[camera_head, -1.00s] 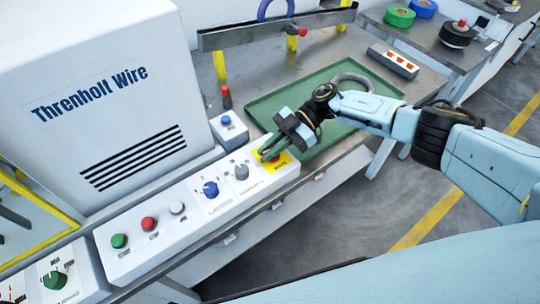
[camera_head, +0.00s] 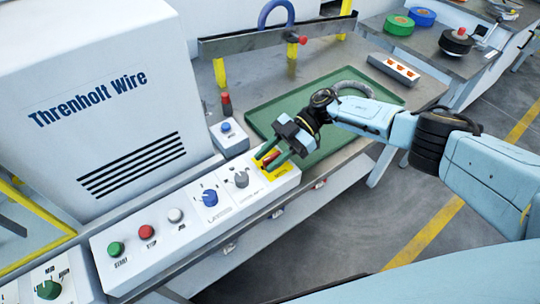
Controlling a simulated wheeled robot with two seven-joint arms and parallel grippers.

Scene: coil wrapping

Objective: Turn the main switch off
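The main switch, with a red handle (camera_head: 271,158) on a yellow plate (camera_head: 281,170), sits at the right end of the white control panel (camera_head: 178,240). My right gripper (camera_head: 268,159) reaches down to it from the upper right. Its two green fingers are apart, one on either side of the red handle. The fingers hide part of the handle, so its exact angle and any contact are hard to tell. My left gripper is not in view.
The panel also carries a grey knob (camera_head: 241,180), a blue knob (camera_head: 209,197), and white, red and green buttons. A small box with a blue button (camera_head: 226,127) stands behind. A green tray (camera_head: 262,121) lies under my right forearm. The white machine housing (camera_head: 100,95) rises at left.

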